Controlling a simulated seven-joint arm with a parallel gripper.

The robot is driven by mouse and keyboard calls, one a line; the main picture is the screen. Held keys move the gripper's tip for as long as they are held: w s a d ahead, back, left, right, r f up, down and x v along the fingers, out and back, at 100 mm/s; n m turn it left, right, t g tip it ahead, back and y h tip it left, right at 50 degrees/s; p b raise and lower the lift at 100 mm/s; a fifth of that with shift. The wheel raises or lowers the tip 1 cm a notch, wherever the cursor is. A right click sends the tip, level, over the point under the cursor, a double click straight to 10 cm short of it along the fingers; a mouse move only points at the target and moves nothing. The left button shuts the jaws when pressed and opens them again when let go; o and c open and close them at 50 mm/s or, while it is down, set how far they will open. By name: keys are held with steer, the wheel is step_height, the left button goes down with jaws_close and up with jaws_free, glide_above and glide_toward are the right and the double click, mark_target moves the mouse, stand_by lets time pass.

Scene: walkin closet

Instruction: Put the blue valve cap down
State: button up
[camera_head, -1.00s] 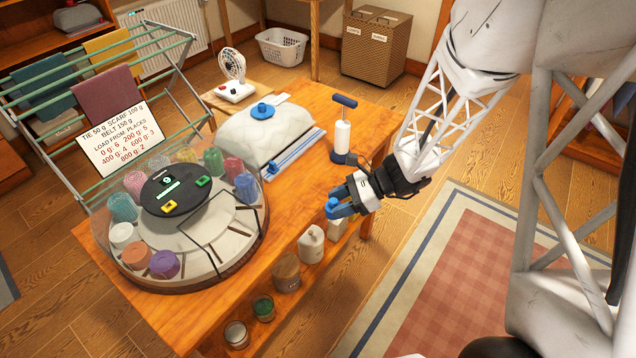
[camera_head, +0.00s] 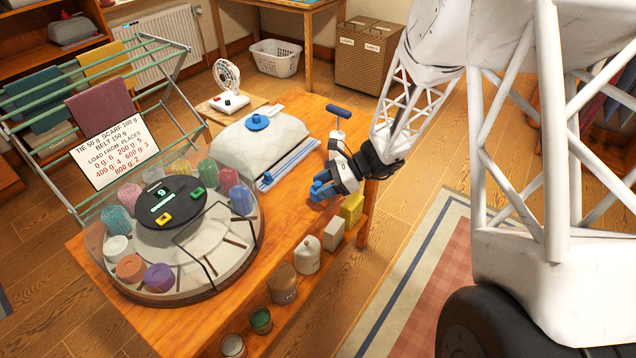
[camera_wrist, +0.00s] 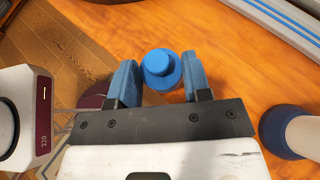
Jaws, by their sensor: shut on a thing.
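The blue valve cap (camera_wrist: 160,66) is a round, stepped blue piece between the two blue fingers of my gripper (camera_wrist: 160,80) in the wrist view. My gripper is shut on it. In the head view my gripper (camera_head: 321,190) is at the right edge of the wooden table (camera_head: 230,290), in front of the pump. The cap is hard to tell from the blue fingers there. Orange wood lies behind the cap in the wrist view; whether the cap touches it I cannot tell. The pale bag (camera_head: 240,148) has a blue round fitting (camera_head: 258,122) on top.
The pump with its blue handle (camera_head: 338,111) stands close behind my gripper; its blue base (camera_wrist: 282,131) shows at right in the wrist view. A blue-striped rail (camera_head: 294,160) lies along the bag. The domed carousel (camera_head: 222,262) fills the table's left. Several containers line a lower ledge.

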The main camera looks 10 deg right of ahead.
mark_target(319, 182)
steer(key=shift+w+a+f, duration=0.1)
steer(key=shift+w+f, duration=0.05)
steer(key=shift+w, duration=1.2)
steer(key=shift+w+a+f, duration=0.1)
steer(key=shift+w, duration=1.25)
steer(key=shift+f, duration=0.1)
steer(key=shift+f, duration=1.7)
steer(key=shift+f, duration=0.1)
steer(key=o, duration=0.9)
steer(key=shift+d+r, duration=0.1)
steer(key=shift+r, duration=0.1)
steer(key=v, duration=1.1)
steer(key=shift+d, duration=0.4)
